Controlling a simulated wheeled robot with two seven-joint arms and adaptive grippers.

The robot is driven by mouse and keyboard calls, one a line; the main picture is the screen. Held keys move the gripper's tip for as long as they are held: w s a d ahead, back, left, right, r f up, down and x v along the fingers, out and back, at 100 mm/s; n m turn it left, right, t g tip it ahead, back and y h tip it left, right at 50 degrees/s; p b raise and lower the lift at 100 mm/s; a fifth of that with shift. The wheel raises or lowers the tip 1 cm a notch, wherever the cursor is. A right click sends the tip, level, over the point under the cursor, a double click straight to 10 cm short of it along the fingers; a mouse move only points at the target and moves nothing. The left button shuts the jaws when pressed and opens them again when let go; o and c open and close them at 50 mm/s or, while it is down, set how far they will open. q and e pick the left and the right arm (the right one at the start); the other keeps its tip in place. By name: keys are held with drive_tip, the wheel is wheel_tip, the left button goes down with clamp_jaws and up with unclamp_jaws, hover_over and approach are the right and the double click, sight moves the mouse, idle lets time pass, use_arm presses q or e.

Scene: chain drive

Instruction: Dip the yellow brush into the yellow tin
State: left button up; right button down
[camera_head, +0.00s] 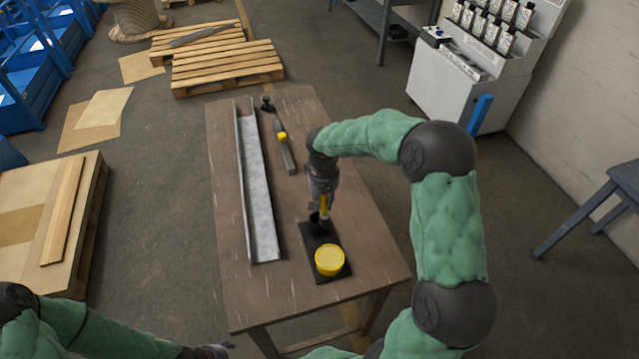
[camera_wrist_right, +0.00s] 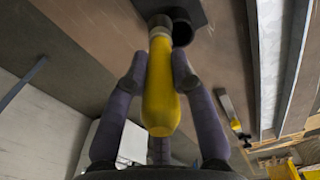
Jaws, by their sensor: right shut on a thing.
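The yellow brush (camera_wrist_right: 160,88) is upright between the fingers of my right gripper (camera_head: 323,205), which is shut on its handle. The brush's far end points down toward a black plate (camera_head: 309,235) on the table. A small black cup (camera_wrist_right: 183,28) is right beside that end in the wrist view; I cannot tell whether they touch. The round yellow tin (camera_head: 329,260) sits on the near end of the black plate, nearer the camera than the brush. The wrist view does not show the tin. My left gripper (camera_head: 212,351) is at the bottom edge, off the table, its fingers unclear.
A long metal channel (camera_head: 258,190) lies along the left of the brown table (camera_head: 355,230). A tool with a yellow part (camera_head: 282,136) and a small black object (camera_head: 267,103) lie toward the far end. The table's near left corner is bare.

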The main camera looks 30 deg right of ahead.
drive_tip(key=s+a+r+p, duration=0.2)
drive_tip(key=s+a+p, duration=0.1)
drive_tip(key=s+p, duration=0.65)
wheel_tip(320, 180, down, 6)
drive_tip(key=b, duration=0.3)
drive_tip(key=shift+w+f, duration=0.25)
drive_tip(key=shift+f+b, duration=0.45)
drive_tip(key=shift+b, duration=0.15)
idle(1.0)
drive_tip(key=shift+s+a+f, duration=0.1)
idle(1.8)
